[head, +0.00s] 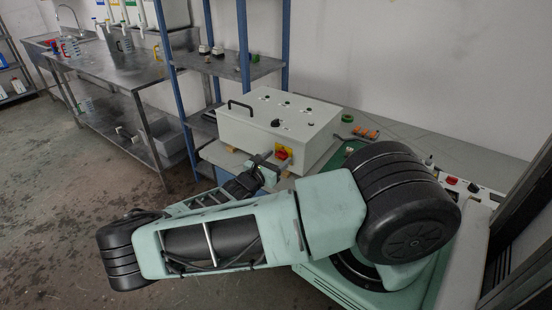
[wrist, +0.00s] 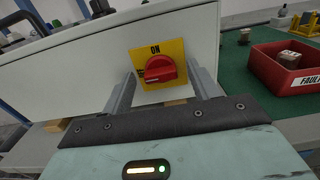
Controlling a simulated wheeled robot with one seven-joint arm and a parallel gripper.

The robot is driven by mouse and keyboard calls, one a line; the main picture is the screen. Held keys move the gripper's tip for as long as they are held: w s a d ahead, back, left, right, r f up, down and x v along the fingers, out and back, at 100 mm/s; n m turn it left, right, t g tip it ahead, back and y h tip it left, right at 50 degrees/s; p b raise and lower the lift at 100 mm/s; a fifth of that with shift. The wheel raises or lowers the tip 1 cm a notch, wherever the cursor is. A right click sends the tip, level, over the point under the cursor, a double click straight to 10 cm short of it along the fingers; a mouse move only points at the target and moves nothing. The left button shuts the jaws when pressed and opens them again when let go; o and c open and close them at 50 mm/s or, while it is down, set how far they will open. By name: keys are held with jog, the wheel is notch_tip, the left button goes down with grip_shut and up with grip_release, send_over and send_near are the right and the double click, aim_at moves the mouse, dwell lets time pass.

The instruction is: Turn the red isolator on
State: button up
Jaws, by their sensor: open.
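The red isolator (wrist: 160,70) is a rotary knob on a yellow plate (wrist: 176,48) on the white box's side. "ON" is printed above the knob; smaller print at its left is too small to read. The knob's grip bar lies roughly level, tilted slightly. In the head view the isolator (head: 282,153) is on the box's near face. My gripper (wrist: 163,78) is open, with one finger on each side of the knob. I cannot tell whether the fingers touch it. In the head view my gripper (head: 264,163) is just left of the isolator, partly hidden by my arm.
The white control box (head: 262,120) has a black handle and several knobs on top. A red bin (wrist: 285,70) sits on a green mat (wrist: 248,100) at right. Blue-posted shelving (head: 243,60) stands behind; a steel bench (head: 120,70) is at far left.

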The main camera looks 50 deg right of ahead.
jog(key=c, duration=1)
jog(key=m+b, duration=0.1)
jog(key=m, duration=0.4)
jog(key=shift+s+f, duration=0.1)
jog(key=m+b, duration=0.2)
jog(key=m, duration=0.2)
jog(key=shift+f, duration=0.1)
jog(key=m+b, duration=0.3)
jog(key=m, duration=0.2)
jog(key=shift+s+f, duration=0.1)
jog(key=shift+f, duration=0.05)
jog(key=shift+m+b, duration=1.55)
jog(key=shift+m, duration=0.35)
